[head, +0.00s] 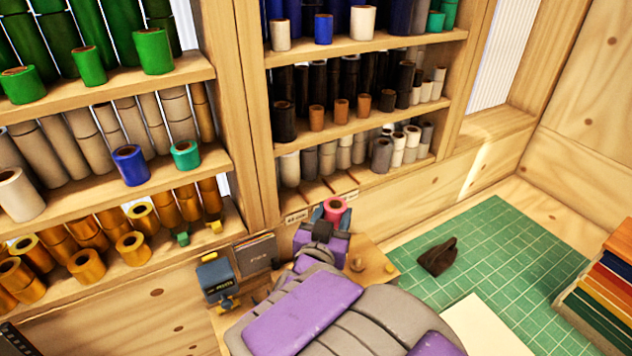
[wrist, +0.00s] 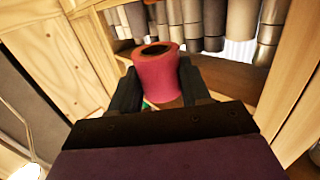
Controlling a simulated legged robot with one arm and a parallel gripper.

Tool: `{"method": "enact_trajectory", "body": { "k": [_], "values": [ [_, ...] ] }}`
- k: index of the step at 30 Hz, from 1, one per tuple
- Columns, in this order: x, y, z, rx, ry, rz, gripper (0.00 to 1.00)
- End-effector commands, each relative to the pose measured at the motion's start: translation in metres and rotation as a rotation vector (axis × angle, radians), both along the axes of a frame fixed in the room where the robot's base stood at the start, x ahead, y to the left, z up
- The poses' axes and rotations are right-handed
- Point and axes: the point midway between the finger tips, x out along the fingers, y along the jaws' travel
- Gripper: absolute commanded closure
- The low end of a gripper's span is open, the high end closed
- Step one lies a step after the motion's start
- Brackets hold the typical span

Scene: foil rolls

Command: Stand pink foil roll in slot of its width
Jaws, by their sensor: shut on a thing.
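The pink foil roll (head: 335,208) is upright between the fingers of my gripper (head: 332,216) in the head view, in front of the lowest right shelf (head: 300,205). In the wrist view the pink roll (wrist: 160,75) shows its dark open core at the top, with one dark finger of my gripper (wrist: 158,88) on each side. My gripper is shut on it.
Grey and white rolls (head: 382,155) stand behind on the lowest right shelf. Wooden uprights flank the shelves. A blue device (head: 216,280) and a dark box (head: 257,252) stand left of my arm. A green cutting mat (head: 490,255) with a dark object lies right.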

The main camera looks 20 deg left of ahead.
Motion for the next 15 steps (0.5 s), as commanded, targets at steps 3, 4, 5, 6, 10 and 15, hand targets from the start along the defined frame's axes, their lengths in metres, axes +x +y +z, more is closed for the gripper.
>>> {"method": "enact_trajectory", "body": {
  "k": [3, 4, 5, 6, 10, 15],
  "values": [
    [-0.015, 0.013, 0.008, -0.006, 0.005, 0.024, 0.90],
    [-0.018, 0.015, 0.009, -0.007, 0.004, 0.026, 0.90],
    [-0.019, 0.015, 0.009, -0.007, 0.005, 0.028, 0.90],
    [-0.020, 0.016, 0.010, -0.008, 0.006, 0.029, 0.90],
    [-0.014, 0.019, 0.011, -0.007, 0.008, 0.030, 0.90],
    [0.005, 0.026, 0.008, -0.008, 0.011, 0.027, 0.90]
  ]
}}
